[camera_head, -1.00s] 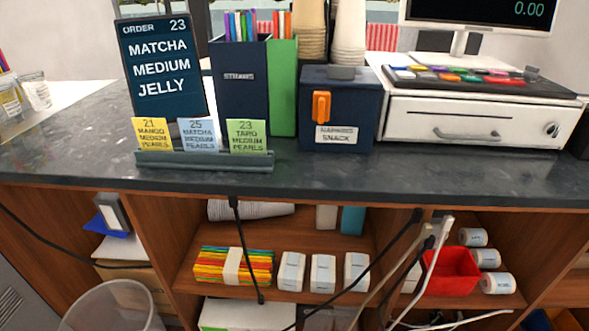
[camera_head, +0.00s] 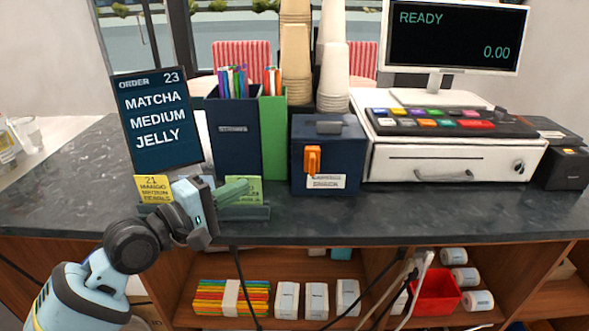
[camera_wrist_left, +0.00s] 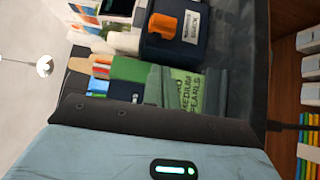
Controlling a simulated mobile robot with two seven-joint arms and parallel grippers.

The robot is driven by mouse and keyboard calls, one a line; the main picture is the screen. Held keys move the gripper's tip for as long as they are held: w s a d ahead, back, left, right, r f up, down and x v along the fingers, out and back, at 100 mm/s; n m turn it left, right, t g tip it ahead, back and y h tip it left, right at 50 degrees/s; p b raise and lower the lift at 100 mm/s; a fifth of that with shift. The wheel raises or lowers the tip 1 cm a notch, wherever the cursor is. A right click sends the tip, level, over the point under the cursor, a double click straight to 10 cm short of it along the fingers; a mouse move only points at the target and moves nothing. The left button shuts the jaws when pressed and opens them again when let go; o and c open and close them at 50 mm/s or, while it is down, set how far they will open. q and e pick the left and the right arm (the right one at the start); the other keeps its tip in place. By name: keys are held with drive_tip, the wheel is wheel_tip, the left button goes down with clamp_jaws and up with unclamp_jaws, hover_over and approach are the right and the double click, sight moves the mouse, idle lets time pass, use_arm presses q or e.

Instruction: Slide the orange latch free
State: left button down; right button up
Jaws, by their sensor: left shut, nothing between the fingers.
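The orange latch (camera_head: 312,160) sits upright on the front of a dark blue box (camera_head: 340,150) on the counter, above a white label. It also shows in the left wrist view (camera_wrist_left: 163,25), with the box turned sideways. My left gripper (camera_head: 232,192) is shut and empty. It is in front of the card holder, to the left of the box and apart from the latch. It covers the middle card and part of the green one. My right gripper does not show in either view.
A card holder (camera_head: 262,212) stands at the counter's front edge, below the order sign (camera_head: 158,120). Straw bins (camera_head: 233,140) stand left of the box, cup stacks (camera_head: 334,75) behind it, and a cash drawer (camera_head: 450,162) to its right. The counter before the box is clear.

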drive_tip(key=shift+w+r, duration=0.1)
use_arm(q)
approach(309, 163)
drive_tip(key=w, duration=0.4)
drive_tip(key=d, duration=0.1)
drive_tip(key=d+p, duration=0.1)
drive_tip(key=d, duration=0.1)
drive_tip(key=shift+s+d+r, duration=0.15)
drive_tip(key=shift+d+r, duration=0.05)
drive_tip(key=shift+r, duration=0.2)
drive_tip(key=shift+d+f, duration=0.1)
drive_tip(key=shift+d, duration=0.3)
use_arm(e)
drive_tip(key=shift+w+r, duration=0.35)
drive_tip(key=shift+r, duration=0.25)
use_arm(q)
drive_tip(key=shift+f, duration=0.1)
